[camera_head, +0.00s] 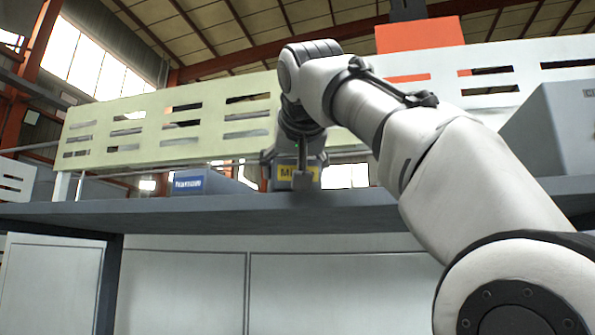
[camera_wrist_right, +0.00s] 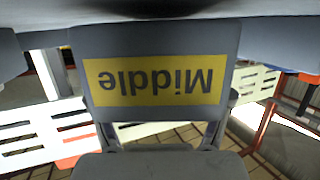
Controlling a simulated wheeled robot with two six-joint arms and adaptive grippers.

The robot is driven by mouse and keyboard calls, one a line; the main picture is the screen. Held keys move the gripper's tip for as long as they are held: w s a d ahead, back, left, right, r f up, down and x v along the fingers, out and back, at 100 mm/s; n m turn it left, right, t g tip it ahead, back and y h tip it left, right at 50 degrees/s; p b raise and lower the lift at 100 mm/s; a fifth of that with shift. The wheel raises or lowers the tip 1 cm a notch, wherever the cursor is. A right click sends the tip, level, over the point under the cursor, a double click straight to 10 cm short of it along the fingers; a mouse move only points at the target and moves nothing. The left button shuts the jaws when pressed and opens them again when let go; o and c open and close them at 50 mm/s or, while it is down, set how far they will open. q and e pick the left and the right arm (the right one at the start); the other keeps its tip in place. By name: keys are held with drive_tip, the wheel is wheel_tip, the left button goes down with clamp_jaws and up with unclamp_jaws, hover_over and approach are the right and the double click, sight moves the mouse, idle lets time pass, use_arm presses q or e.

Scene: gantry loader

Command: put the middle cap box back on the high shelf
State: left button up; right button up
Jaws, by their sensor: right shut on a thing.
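The middle cap box (camera_head: 285,184) is a small grey box with a yellow label at the shelf's front edge in the head view. In the right wrist view its yellow label (camera_wrist_right: 155,80) reads "Middle" upside down. My right gripper (camera_head: 302,168) is shut on the box, with a dark finger in front of the label. The box is at the height of the high shelf (camera_head: 370,215); I cannot tell whether it touches the shelf. The box's back is hidden. My left gripper is not in view.
A grey box with a blue label (camera_head: 188,185) stands on the shelf to the left. A larger grey box (camera_head: 560,125) is at the right. A slotted pale panel (camera_head: 180,125) runs behind the shelf. The shelf between the two labelled boxes looks clear.

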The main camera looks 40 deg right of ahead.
drive_tip(key=shift+s+a+r, duration=0.1)
drive_tip(key=shift+s+r, duration=0.1)
drive_tip(key=shift+s, duration=0.35)
drive_tip(key=shift+s+r, duration=0.2)
drive_tip(key=shift+s, duration=0.3)
drive_tip(key=shift+s+d, duration=0.1)
drive_tip(key=shift+d, duration=0.15)
drive_tip(key=shift+w+d+f, duration=0.3)
drive_tip(key=shift+w+f, duration=0.1)
drive_tip(key=shift+w, duration=0.15)
drive_tip(key=shift+w+f, duration=0.2)
drive_tip(key=shift+w, duration=0.05)
drive_tip(key=shift+a+b, duration=0.2)
drive_tip(key=shift+b, duration=0.15)
drive_tip(key=shift+s+a, duration=0.15)
drive_tip(key=shift+s, duration=0.2)
drive_tip(key=shift+s+f+b, duration=0.1)
drive_tip(key=shift+f+b, duration=0.1)
drive_tip(key=shift+b, duration=0.1)
drive_tip(key=o, duration=1.3)
drive_tip(key=shift+d, duration=0.2)
drive_tip(key=shift+w, duration=0.25)
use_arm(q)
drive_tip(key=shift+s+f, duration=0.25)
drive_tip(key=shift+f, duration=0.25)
use_arm(e)
drive_tip(key=shift+a, duration=0.15)
drive_tip(key=shift+s, duration=0.15)
